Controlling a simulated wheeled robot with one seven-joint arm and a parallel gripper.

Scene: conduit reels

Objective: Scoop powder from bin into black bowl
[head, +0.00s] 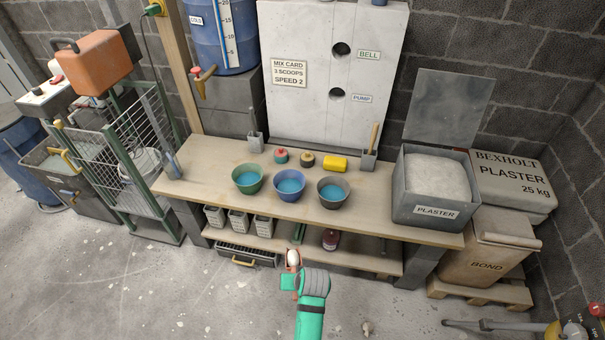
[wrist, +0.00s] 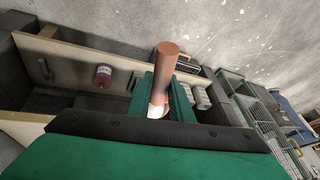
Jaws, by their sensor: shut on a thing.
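The bin (head: 403,201), a grey box labelled PLASTER with its lid raised, stands at the right end of the bench and holds white powder (head: 435,172). The black bowl (head: 333,205), dark grey in the picture, is the rightmost of three bowls and holds blue liquid. My gripper (head: 292,271) is in front of the bench, apart from bin and bowl. It is shut on a brown cylindrical handle (wrist: 168,68), apparently the scoop's. A white patch shows at the tool in the head view (head: 293,257); whether it is powder I cannot tell.
A green bowl (head: 248,188) and a blue bowl (head: 289,194) stand left of the black bowl. A lower shelf holds a red bottle (head: 330,239). Open floor lies in front.

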